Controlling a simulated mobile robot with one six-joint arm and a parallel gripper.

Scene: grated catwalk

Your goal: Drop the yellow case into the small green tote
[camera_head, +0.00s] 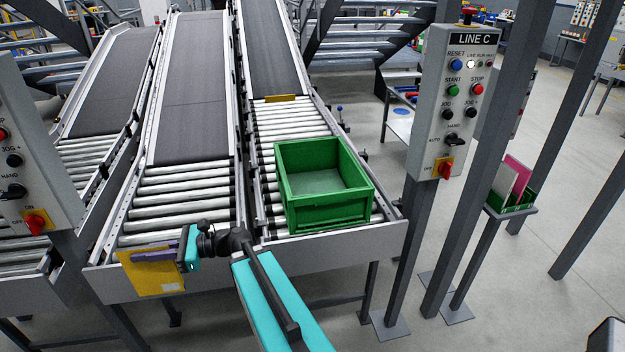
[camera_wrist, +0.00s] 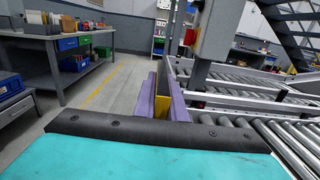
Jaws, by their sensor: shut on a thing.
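The yellow case (camera_head: 158,281) is a flat yellow piece with a pale label near its lower edge. My gripper (camera_head: 150,256) has purple fingers shut on its upper part. The case hangs at the front end of the middle roller lane, left of the green tote. In the wrist view a yellow strip of the case (camera_wrist: 162,104) shows between the fingers (camera_wrist: 164,88). The green tote (camera_head: 330,214) is an open box standing upright on the rollers of the right lane. Its visible inside floor looks empty. The case is outside the tote, apart from it.
A LINE C control box (camera_head: 455,95) on a grey post stands right of the tote. Farther right, a small green holder (camera_head: 516,198) on a stand holds pink and white sheets. Another control box (camera_head: 35,150) is at the left. The middle lane's rollers (camera_head: 180,195) are bare.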

